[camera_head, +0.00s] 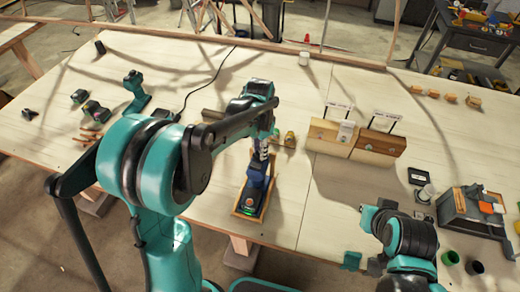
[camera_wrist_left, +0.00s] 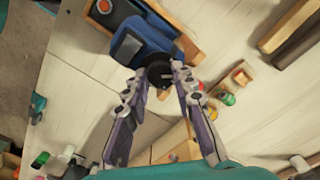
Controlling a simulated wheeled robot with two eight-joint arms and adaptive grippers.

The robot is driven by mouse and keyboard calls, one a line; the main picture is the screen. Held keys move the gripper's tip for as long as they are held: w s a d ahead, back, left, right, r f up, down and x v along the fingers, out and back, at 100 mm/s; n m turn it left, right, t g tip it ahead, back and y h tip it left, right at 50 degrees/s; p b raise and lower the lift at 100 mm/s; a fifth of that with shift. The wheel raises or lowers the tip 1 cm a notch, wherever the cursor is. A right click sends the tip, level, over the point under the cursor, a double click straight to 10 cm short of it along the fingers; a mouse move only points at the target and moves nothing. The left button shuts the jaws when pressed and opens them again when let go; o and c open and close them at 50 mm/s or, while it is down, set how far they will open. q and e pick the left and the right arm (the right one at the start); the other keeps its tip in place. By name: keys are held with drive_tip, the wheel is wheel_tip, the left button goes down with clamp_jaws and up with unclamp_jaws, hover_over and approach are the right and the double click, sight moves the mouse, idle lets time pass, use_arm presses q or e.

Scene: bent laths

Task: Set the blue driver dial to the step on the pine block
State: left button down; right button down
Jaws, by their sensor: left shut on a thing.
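The blue driver (camera_head: 258,172) lies in a shallow wooden tray (camera_head: 236,211) in front of my left arm. In the left wrist view the blue driver (camera_wrist_left: 138,42) shows its black round dial (camera_wrist_left: 160,73) at its front end. My left gripper (camera_head: 261,143) is over that end. In the wrist view my left gripper (camera_wrist_left: 156,78) has its fingertips closed on the dial from both sides.
Small orange and green items (camera_head: 290,139) lie just right of the driver. A grey bin (camera_head: 465,208) and dark cups stand at the right. Teal and black tools (camera_head: 135,90) lie at the left. The table between tray and right arm is clear.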

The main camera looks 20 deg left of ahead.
use_arm(q)
drive_tip(key=c, duration=1.2)
unclamp_jaws()
wheel_tip(320, 180, up, 12)
